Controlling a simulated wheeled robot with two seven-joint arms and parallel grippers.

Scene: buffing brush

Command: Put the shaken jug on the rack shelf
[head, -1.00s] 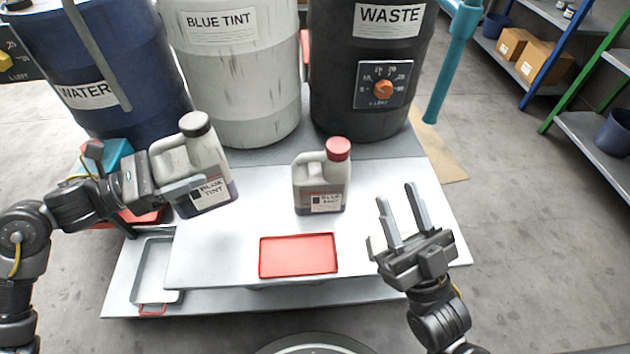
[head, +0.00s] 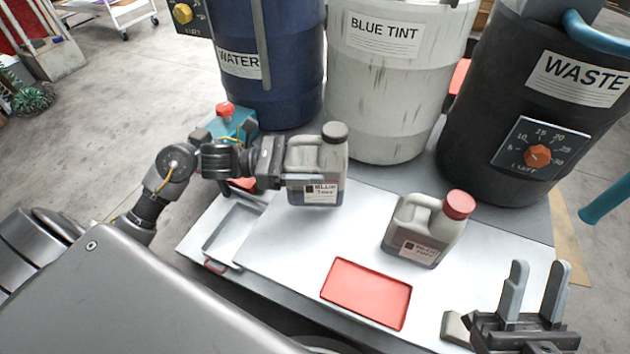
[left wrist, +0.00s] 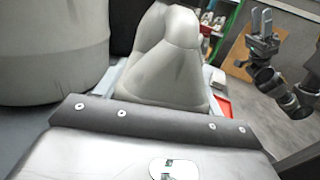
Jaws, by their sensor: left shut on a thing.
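A grey jug with a black cap and a blue tint label (head: 318,165) is held by my left gripper (head: 290,178), which is shut on it at the left side. The jug is upright, over the back left of the white table; I cannot tell if its base touches. In the left wrist view the jug (left wrist: 165,65) fills the middle, its label hidden. A second jug with a red cap (head: 423,232) stands on the table, right of the first. My right gripper (head: 535,290) is open and empty at the front right. No rack shelf shows clearly in the head view.
A red tray (head: 366,293) lies on the white table (head: 285,245). A grey tray (head: 232,235) is at its left. The water drum (head: 265,60), blue tint drum (head: 385,90) and waste drum (head: 540,110) stand behind. A teal device (head: 228,125) is beside the water drum.

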